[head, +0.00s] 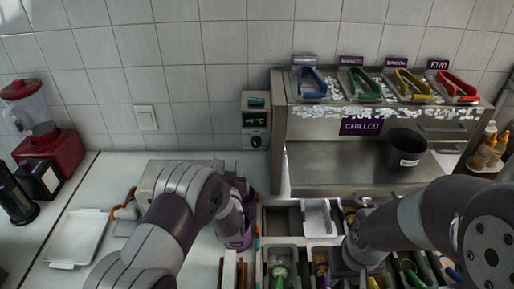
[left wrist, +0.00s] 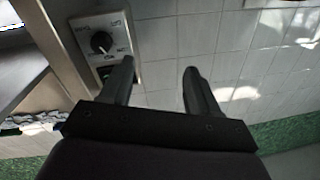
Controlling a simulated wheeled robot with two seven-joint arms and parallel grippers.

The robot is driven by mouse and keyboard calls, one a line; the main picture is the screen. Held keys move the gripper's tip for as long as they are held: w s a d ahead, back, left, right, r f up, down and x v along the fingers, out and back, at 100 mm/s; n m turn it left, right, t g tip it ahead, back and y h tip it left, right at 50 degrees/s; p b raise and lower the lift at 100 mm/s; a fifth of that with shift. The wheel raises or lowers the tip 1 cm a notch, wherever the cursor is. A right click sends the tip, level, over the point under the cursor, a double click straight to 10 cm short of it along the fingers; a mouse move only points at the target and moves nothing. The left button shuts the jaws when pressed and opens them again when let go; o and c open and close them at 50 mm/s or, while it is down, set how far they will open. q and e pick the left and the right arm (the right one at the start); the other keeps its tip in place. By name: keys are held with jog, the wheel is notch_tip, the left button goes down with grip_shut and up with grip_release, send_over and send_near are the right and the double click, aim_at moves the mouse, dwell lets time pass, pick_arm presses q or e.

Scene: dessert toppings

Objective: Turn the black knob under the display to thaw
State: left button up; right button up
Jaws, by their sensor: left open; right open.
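The black knob (head: 256,141) is on a grey control box (head: 247,104) on the tiled wall, below a small dark display (head: 256,119) with green characters. In the left wrist view the round knob (left wrist: 101,42) sits on a light plate with small labels around it, too blurred to read. My left gripper (head: 237,183) is below and slightly left of the box. In its wrist view the gripper (left wrist: 159,64) is open and empty, with the knob left of and beyond its left finger, apart from it. My right gripper (head: 368,204) is open, partly hidden by its arm above the topping bins.
A steel shelf unit (head: 365,165) stands right of the box, holding coloured tongs on top and a black pot (head: 404,148). A purple container (head: 240,236) stands below my left gripper. A red blender (head: 45,130) is far left. The wall around the box is clear.

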pick_arm(q)
jog(key=a+n+h+p, duration=0.2)
jog(key=n+h, duration=0.2)
jog(key=n, duration=0.1)
jog(key=n+g+h, duration=0.2)
jog(key=n+h, duration=0.3)
jog(key=n, duration=0.4)
send_near(255, 145)
jog(key=p+x, duration=0.3)
jog(key=x, duration=0.4)
jog(key=shift+w+d, duration=0.15)
jog(key=shift+w, duration=0.2)
jog(key=shift+w+d, duration=0.15)
jog(key=shift+w, duration=0.4)
pick_arm(e)
notch_tip(255, 145, up, 8)
jog(key=shift+a, duration=0.2)
jog(key=shift+f, duration=0.1)
pick_arm(q)
jog(key=shift+f, duration=0.1)
jog(key=c, duration=1)
